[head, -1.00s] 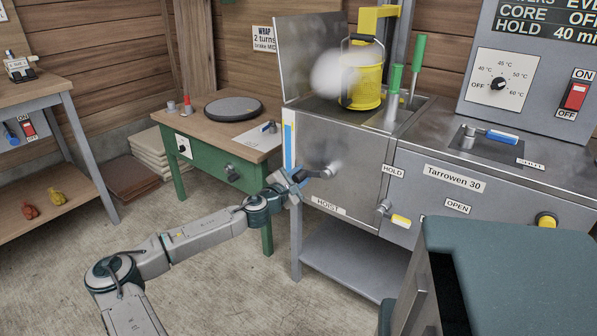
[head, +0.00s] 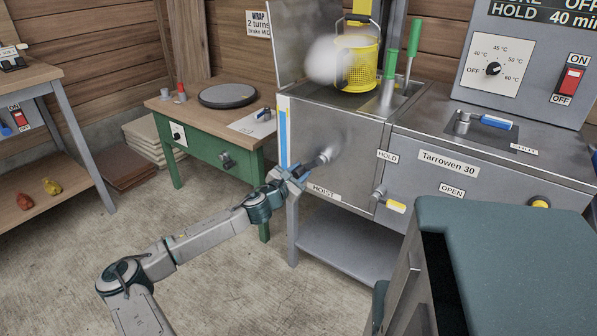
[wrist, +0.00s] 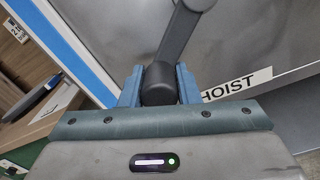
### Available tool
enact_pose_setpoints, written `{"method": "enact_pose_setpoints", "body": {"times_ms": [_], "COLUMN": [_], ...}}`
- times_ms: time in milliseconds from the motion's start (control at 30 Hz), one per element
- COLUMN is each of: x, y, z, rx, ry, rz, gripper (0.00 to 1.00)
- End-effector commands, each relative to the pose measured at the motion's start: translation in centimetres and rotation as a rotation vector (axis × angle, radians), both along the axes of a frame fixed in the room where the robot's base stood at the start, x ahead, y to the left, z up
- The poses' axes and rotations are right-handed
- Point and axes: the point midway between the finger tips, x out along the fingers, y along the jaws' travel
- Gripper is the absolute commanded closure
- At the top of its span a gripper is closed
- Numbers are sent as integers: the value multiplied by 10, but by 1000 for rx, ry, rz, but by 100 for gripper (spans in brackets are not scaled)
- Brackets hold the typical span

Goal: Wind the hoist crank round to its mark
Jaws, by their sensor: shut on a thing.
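The hoist crank (head: 324,157) is a dark grey arm on the steel front panel, above the HOIST label (head: 325,193). My gripper (head: 298,174) is at the crank's outer end, left of and below its hub. In the wrist view my gripper (wrist: 158,88) has its blue fingers on either side of the dark round crank handle (wrist: 158,75), shut on it. The crank arm runs up and right from the handle there. A yellow perforated basket (head: 357,68) hangs above the open tank, partly veiled by steam. I cannot make out the crank's mark.
A blue and white strip (head: 283,135) runs down the panel's left edge. A yellow-tipped lever (head: 396,206) sits right of the crank. A green table (head: 215,162) stands to the left. A dark-topped cabinet (head: 510,250) fills the near right. Open floor lies around my arm.

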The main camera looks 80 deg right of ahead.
Motion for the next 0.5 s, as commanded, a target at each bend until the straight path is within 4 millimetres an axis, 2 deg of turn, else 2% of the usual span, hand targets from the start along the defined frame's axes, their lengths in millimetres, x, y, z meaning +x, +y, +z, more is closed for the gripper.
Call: {"method": "enact_pose_setpoints", "body": {"times_ms": [33,200,233,300,500], "x": [-5,-5,-5,-4,4], "y": [1,0,0,0,1], "z": [8,8,8,7,4], "rx": [-10,-10,-10,-10,-7], "ry": [4,4,4,3,2], "rz": [-10,-10,-10,-9,4], "gripper": [100,100,68,50,50]}}
